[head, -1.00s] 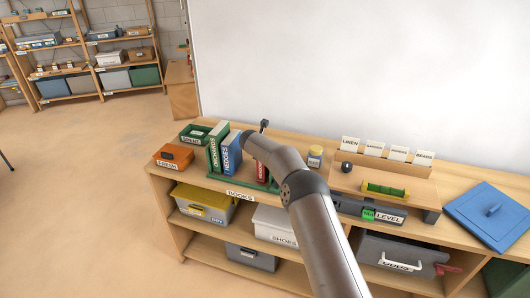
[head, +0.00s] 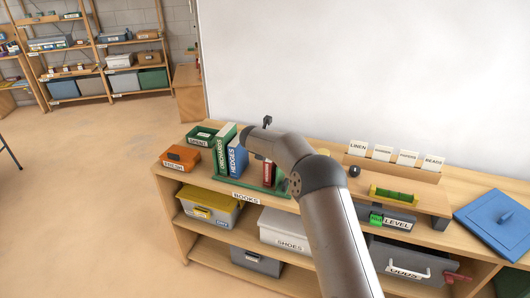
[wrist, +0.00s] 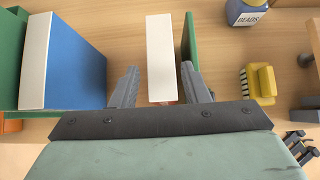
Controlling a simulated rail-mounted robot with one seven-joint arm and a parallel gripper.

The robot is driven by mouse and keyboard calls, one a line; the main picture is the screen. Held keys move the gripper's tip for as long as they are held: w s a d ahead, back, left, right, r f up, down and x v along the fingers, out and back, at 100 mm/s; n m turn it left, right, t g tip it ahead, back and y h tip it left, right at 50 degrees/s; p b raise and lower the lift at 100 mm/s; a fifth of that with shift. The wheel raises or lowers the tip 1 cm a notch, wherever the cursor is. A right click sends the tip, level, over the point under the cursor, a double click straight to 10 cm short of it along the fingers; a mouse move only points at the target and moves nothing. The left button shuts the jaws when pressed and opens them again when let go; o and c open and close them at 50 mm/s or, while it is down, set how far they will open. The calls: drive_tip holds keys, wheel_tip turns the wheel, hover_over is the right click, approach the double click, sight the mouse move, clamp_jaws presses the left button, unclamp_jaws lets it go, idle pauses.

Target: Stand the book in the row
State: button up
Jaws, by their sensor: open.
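A green book rack (head: 282,188) stands on the bench top, above a BOOKS label. At its left the green ORCHARDS book (head: 223,152) and the blue HEDGES book (head: 237,157) stand upright side by side. A red book (head: 268,173) stands right of a gap, partly hidden by my arm. In the wrist view its pale page edge (wrist: 160,45) shows between the fingers, near the green end plate (wrist: 190,42). My gripper (wrist: 160,70) is open, one finger on each side of the red book. In the head view my arm hides the fingers.
A green tray (head: 203,136) and an orange box (head: 180,157) sit left of the rack. The BEADS jar (wrist: 245,10) and a yellow block (wrist: 260,82) lie right of it. A card stand (head: 395,168), a level (head: 385,217) and a blue lid (head: 495,218) are farther right.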

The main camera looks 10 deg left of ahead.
drive_tip(key=d+v, duration=0.1)
drive_tip(key=v, duration=0.5)
drive_tip(key=shift+a+b, duration=0.45)
drive_tip(key=s+d+r+m+g+h, duration=0.15)
drive_tip(key=s+d+r+m, duration=0.25)
drive_tip(key=s+d+m, duration=0.65)
drive_tip(key=s+d+r+m+g+y, duration=0.1)
drive_tip(key=s+d+r+m+g, duration=0.25)
drive_tip(key=s+d+m, duration=0.65)
drive_tip(key=s+d+f+m+g+y, duration=0.1)
drive_tip(key=s+m, duration=0.5)
drive_tip(key=s, duration=0.9)
drive_tip(key=s+d+f+m+g+y, duration=0.1)
drive_tip(key=s+m, duration=0.5)
drive_tip(key=s, duration=0.9)
wheel_tip(320, 180, down, 3)
drive_tip(key=shift+s+d+r+g+y, duration=0.1)
drive_tip(key=shift+s+d+g+y, duration=0.35)
drive_tip(key=shift+d, duration=0.2)
